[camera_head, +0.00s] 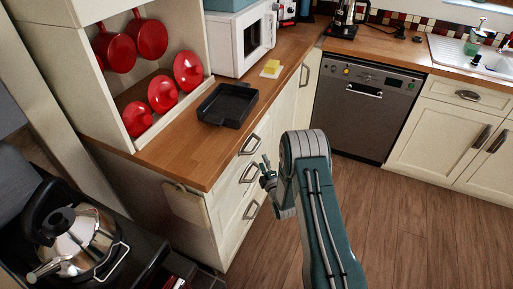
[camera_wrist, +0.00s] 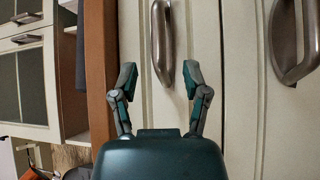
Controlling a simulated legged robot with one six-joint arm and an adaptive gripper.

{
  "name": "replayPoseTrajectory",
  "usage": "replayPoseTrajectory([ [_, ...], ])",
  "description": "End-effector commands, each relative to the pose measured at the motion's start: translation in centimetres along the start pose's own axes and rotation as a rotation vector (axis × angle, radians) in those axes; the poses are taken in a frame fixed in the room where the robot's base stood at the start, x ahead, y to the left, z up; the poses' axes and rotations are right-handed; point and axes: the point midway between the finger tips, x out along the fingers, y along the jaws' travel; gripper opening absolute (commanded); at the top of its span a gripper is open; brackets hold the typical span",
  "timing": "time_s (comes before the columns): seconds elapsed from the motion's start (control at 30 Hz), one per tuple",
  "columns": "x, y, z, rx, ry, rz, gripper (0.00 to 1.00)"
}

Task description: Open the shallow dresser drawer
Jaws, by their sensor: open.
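The cream dresser (camera_head: 231,204) has a stack of drawers with metal handles under its wooden top. The drawers look shut. My gripper (camera_head: 265,168) is in front of the drawer fronts in the head view. In the wrist view, which looks turned on its side, my gripper (camera_wrist: 160,75) is open and empty. The metal handle (camera_wrist: 163,45) of the drawer front (camera_wrist: 140,35) beside the wooden top edge lies between and just beyond the fingertips. I cannot tell whether a finger touches it. A second drawer handle (camera_wrist: 290,45) is to the right.
A black tray (camera_head: 228,105), a yellow item (camera_head: 270,68) and a white microwave (camera_head: 242,40) stand on the wooden top (camera_head: 190,155). A dishwasher (camera_head: 366,105) is at the back. A kettle (camera_head: 75,245) is at the lower left. The wooden floor (camera_head: 400,235) at the right is clear.

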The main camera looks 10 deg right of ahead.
Motion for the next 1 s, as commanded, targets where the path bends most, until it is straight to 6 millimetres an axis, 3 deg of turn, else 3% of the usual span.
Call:
replayPoseTrajectory([
  [0.2,4.3,0.0,-0.1,0.001,0.002,0.002,0.59],
  [0.4,7.0,0.0,0.0,0.001,0.0,0.0,0.59],
  [0.8,8.0,0.0,0.0,0.002,-0.001,-0.001,0.59],
  [0.87,8.0,0.0,0.0,0.002,-0.001,-0.001,0.37],
  [0.93,8.0,0.0,0.0,0.002,-0.001,-0.001,0.06],
  [1.0,8.0,0.0,0.0,0.002,-0.001,-0.002,0.0],
])
